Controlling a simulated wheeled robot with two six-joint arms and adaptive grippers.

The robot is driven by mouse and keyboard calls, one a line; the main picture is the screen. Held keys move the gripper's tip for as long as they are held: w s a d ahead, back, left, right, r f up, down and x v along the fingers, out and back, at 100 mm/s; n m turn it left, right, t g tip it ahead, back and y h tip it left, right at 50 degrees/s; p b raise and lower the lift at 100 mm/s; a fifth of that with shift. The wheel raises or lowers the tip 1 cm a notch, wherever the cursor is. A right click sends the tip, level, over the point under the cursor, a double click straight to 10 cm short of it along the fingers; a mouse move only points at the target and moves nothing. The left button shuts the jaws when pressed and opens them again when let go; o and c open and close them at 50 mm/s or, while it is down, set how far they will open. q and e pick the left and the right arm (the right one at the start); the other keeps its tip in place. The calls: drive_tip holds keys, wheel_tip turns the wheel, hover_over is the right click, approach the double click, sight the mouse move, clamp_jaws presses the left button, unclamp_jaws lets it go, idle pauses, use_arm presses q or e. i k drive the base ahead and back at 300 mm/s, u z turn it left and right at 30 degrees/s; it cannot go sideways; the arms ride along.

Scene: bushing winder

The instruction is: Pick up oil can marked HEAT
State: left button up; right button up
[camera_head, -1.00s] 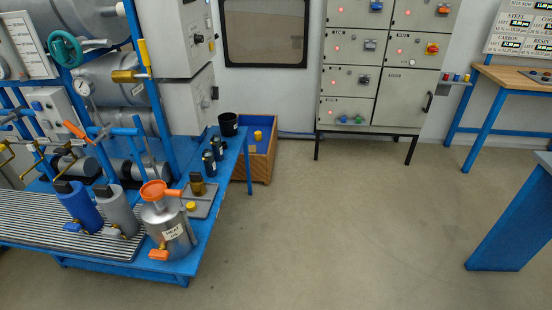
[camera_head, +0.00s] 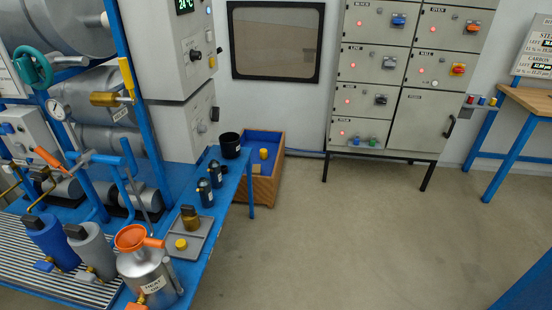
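The oil can (camera_head: 150,278) is a silver metal can with an orange funnel-like top (camera_head: 131,238) and a paper label that appears to read HEAT. It stands upright on the blue bench (camera_head: 215,222) at lower left, near the bench's right edge. Neither of my grippers is in view.
A blue canister (camera_head: 49,240) and a grey one (camera_head: 92,250) stand on the ribbed rack left of the can. A small tray (camera_head: 200,225) and dark bottles are behind it. A wooden crate (camera_head: 266,187) stands beyond the bench. The floor to the right is clear.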

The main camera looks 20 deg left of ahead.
sight(214, 167)
drive_tip(key=z, duration=0.4)
drive_tip(key=i, duration=2.95)
drive_tip(key=u, duration=1.65)
drive_tip(key=i, duration=0.9)
drive_tip(key=u, duration=0.85)
